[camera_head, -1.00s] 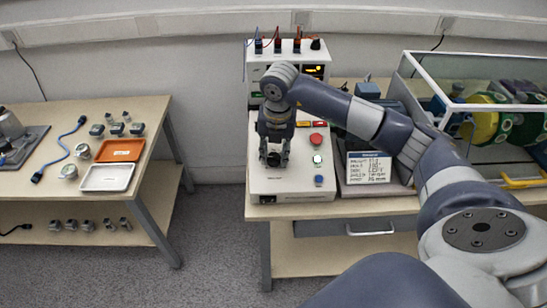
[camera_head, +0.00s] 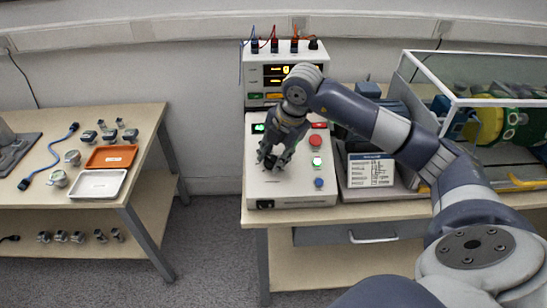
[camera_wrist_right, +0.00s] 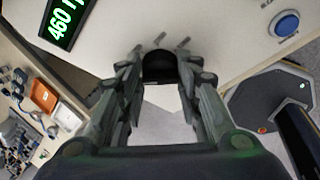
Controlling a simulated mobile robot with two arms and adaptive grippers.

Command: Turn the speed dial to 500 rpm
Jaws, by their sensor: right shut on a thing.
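The speed dial (camera_wrist_right: 160,66) is a black round knob on the front of the white control box (camera_head: 284,188). In the right wrist view it sits between the fingertips of my right gripper (camera_wrist_right: 160,78), which is shut on it. In the head view my right gripper (camera_head: 272,162) comes down onto the box and hides the dial. A dark display with green digits (camera_wrist_right: 66,20) reads 460, with the unit cut off; in the head view a green-lit display (camera_head: 258,128) is partly seen beside the gripper. My left gripper is in neither view.
Red (camera_head: 315,140), lit green (camera_head: 316,161) and blue (camera_head: 319,183) buttons line the box's right side. A power unit with cables (camera_head: 284,58) stands behind. A printed card (camera_head: 371,170) and a clear-walled enclosure (camera_head: 470,106) are at right. A side table (camera_head: 88,192) with trays stands left.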

